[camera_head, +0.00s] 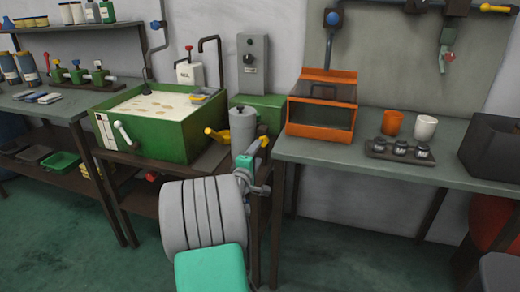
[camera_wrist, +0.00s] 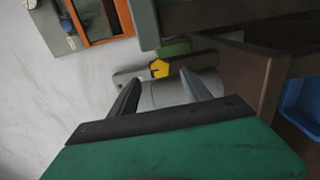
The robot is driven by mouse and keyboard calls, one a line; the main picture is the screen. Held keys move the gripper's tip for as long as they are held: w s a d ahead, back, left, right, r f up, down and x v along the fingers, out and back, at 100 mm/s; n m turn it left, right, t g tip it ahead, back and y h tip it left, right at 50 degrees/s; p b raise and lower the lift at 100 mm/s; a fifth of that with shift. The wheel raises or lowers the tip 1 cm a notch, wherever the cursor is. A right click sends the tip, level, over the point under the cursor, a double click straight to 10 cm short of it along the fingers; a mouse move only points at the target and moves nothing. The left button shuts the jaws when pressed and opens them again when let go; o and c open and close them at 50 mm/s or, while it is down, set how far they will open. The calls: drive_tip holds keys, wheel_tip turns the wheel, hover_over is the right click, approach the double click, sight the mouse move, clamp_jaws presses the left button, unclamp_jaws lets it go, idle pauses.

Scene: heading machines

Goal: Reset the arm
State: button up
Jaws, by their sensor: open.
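My gripper (camera_wrist: 155,92) shows in the wrist view as two dark fingers standing apart on a green body. It is open. A grey cylinder (camera_wrist: 165,95) shows beyond and between the fingers; I see no grip on it. A grey canister (camera_head: 243,127) stands in the gap between the two benches in the head view; it may be the same thing. My arm, a grey ribbed link with a teal part, fills the lower middle of the head view. My fingers cannot be clearly made out there.
An orange open-fronted box (camera_head: 321,117) stands on the right bench (camera_head: 460,175), with cups and a tray of small jars (camera_head: 399,151). A green tank (camera_head: 155,125) stands on the left. A yellow knob (camera_wrist: 160,68) is close to my fingers. Floor is clear between the benches' front edges and my arm.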

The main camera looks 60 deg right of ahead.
idle(0.3)
drive_tip(key=w+a+r+m+t+y+p, duration=0.1)
drive_tip(key=w+a+r+y+p, duration=0.3)
drive_tip(key=a, duration=0.5)
drive_tip(key=w+a+r+m+t+y+p, duration=0.1)
drive_tip(key=w+a+t+y+p, duration=0.1)
drive_tip(key=w+a+p, duration=0.5)
drive_tip(key=w+a+r+m+t+y+p, duration=0.1)
drive_tip(key=w+a+r+y, duration=0.25)
drive_tip(key=a, duration=0.75)
drive_tip(key=s+a+r+y+p, duration=0.15)
drive_tip(key=a+y+p, duration=0.3)
drive_tip(key=a, duration=1.05)
drive_tip(key=s+a+r+g+y+p, duration=0.1)
drive_tip(key=s+a+y+p, duration=0.1)
drive_tip(key=s+a, duration=0.3)
drive_tip(key=s+a+r+n+g+y+p, duration=0.1)
drive_tip(key=s+a, duration=0.4)
drive_tip(key=a, duration=0.6)
drive_tip(key=shift+s+r+g+y+p, duration=0.2)
drive_tip(key=shift+r+g+y+p, duration=0.2)
drive_tip(key=shift+r+g+p, duration=0.5)
drive_tip(key=shift+a+f, duration=0.1)
drive_tip(key=shift+f, duration=0.2)
